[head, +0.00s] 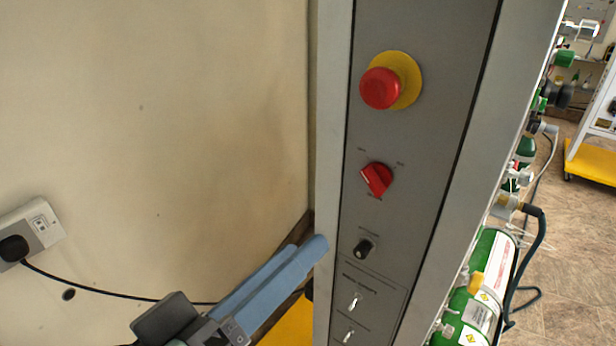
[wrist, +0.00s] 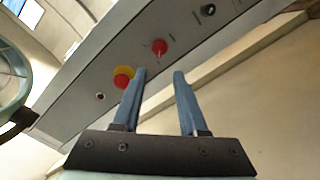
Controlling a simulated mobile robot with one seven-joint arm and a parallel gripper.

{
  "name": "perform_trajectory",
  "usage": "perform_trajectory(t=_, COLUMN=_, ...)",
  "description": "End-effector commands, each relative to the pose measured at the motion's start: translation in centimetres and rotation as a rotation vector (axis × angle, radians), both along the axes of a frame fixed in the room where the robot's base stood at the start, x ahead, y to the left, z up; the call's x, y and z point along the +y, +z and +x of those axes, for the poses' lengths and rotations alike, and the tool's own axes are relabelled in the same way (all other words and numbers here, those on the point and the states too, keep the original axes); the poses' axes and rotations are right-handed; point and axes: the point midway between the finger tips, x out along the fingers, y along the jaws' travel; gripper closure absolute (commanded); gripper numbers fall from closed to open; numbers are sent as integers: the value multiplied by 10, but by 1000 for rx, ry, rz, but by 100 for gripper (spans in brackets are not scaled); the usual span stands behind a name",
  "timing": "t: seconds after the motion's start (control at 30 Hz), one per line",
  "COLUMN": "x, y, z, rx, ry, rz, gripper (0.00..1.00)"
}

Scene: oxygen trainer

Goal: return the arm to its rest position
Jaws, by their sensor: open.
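My gripper (head: 306,250) reaches up from the bottom of the head view, its blue fingers pointing up and right toward the left edge of a grey control panel (head: 430,150). In the wrist view my gripper (wrist: 159,72) is open, with a clear gap between the fingers and nothing in it. The panel fills the background behind the fingertips there. Whether the fingertips touch the panel's frame I cannot tell. Most of the arm is out of view.
The panel carries a red mushroom button (head: 381,88) on a yellow collar, a red rotary switch (head: 377,179), a black knob (head: 363,248) and small toggles. A wall socket (head: 30,235) with a black cable is at left.

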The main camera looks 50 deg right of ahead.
Motion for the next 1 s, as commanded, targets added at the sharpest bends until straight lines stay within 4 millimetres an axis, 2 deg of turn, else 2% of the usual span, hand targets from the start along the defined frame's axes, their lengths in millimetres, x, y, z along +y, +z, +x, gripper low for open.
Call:
perform_trajectory(t=0.57, x=1, y=0, z=0, rx=1, ry=0, rz=0, gripper=58)
perform_trajectory(t=0.67, x=0, y=3, z=7, rx=-13, ry=32, rz=4, gripper=58)
perform_trajectory(t=0.77, x=1, y=12, z=27, rx=-56, ry=133, rz=11, gripper=58)
perform_trajectory(t=0.87, x=6, y=28, z=60, rx=-140, ry=302, rz=22, gripper=58)
perform_trajectory(t=1.0, x=28, y=63, z=105, rx=-303, ry=575, rz=29, gripper=58)
